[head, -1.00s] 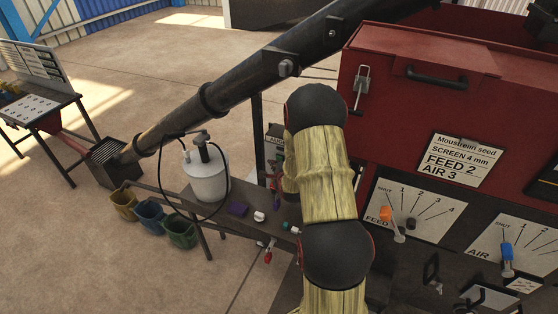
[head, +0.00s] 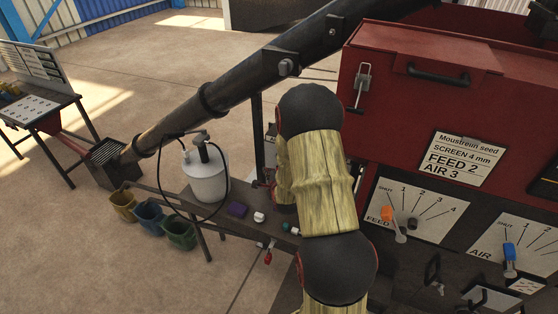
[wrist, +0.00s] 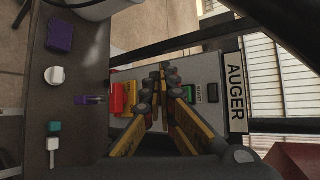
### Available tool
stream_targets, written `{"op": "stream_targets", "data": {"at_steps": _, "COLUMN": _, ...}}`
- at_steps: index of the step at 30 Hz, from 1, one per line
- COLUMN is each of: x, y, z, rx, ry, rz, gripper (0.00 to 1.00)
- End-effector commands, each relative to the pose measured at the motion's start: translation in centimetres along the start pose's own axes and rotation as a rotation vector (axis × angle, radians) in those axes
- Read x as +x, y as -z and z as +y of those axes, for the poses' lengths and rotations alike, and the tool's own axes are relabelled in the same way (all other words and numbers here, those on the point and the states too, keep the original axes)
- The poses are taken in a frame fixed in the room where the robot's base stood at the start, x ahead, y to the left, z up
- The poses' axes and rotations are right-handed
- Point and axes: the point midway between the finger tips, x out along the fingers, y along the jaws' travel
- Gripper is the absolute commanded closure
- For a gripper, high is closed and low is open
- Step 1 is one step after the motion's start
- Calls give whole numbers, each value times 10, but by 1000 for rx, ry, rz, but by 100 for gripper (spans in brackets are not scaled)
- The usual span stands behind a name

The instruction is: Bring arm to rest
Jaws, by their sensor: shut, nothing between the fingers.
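My gripper (wrist: 161,80) shows in the wrist view with its two yellow and black fingers together, shut and empty. It is in front of the auger control panel (wrist: 205,68), between a red button (wrist: 118,98) on the left and a green START button (wrist: 190,93) on the right. I cannot tell whether the fingertips touch the panel. In the head view my arm covers the gripper and most of the panel.
A side bench (head: 212,206) carries a white tank (head: 207,178), a purple block (head: 237,209) and small knobs. The red machine (head: 390,85) with FEED (head: 412,210) and AIR dials stands on the right. The black auger tube (head: 240,80) crosses above.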

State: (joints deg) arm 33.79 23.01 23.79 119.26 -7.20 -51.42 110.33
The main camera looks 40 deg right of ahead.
Motion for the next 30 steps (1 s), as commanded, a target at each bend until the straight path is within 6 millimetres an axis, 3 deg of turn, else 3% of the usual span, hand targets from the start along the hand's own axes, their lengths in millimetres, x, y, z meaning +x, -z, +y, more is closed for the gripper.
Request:
{"op": "stream_targets", "data": {"at_steps": 17, "x": 0, "y": 1, "z": 3, "rx": -67, "ry": -10, "rz": 3, "gripper": 100}}
{"op": "stream_targets", "data": {"at_steps": 20, "x": -1, "y": 10, "z": 24, "rx": -210, "ry": -93, "rz": 25, "gripper": 100}}
{"op": "stream_targets", "data": {"at_steps": 23, "x": -14, "y": 27, "z": 71, "rx": -414, "ry": -271, "rz": 45, "gripper": 100}}
{"op": "stream_targets", "data": {"at_steps": 25, "x": -32, "y": 39, "z": 103, "rx": -566, "ry": -417, "rz": 36, "gripper": 100}}
{"op": "stream_targets", "data": {"at_steps": 30, "x": -90, "y": 41, "z": 133, "rx": -926, "ry": -693, "rz": -82, "gripper": 100}}
